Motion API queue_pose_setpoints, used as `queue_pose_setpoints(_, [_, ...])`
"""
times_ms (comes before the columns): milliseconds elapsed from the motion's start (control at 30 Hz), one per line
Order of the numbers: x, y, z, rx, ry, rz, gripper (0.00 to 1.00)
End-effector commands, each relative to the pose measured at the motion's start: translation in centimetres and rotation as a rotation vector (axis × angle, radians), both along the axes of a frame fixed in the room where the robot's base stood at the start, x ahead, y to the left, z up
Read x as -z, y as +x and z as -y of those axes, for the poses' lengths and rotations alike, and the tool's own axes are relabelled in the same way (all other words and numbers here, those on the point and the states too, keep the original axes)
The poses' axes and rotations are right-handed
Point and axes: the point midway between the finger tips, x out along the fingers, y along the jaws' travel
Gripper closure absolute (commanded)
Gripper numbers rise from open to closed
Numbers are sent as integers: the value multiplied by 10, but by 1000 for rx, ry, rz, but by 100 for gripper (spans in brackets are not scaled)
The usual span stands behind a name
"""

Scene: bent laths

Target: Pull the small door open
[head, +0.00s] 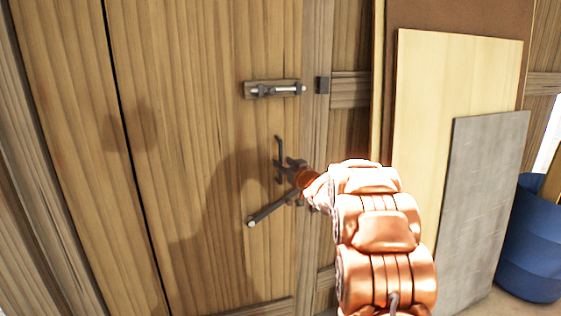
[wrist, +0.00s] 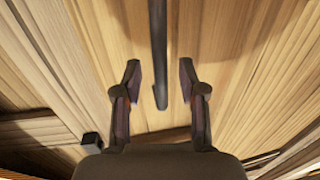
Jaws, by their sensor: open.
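The plank door (head: 210,130) stands shut, flush with its frame as far as I can see. A dark upright pull handle (head: 278,148) is on it near the right edge. My gripper (head: 285,166) is in front of this handle, open. In the wrist view the handle (wrist: 158,50) reaches down between the two spread fingers (wrist: 160,85), with a gap on each side. I cannot tell how deep it sits between them.
A dark slanted bar (head: 270,209) with a pale end shows below my gripper; I cannot tell what it belongs to. Right of the frame lean a pale board (head: 420,110) and a grey panel (head: 480,200). A blue tub (head: 530,250) stands at the far right.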

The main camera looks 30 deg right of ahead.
Motion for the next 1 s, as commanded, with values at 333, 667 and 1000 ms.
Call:
queue_pose_setpoints(333, [0,26,-1,-1,0,1,59])
queue_pose_setpoints(667, [0,26,0,-1,0,1,69])
queue_pose_setpoints(1000, [0,26,0,0,0,0,100])
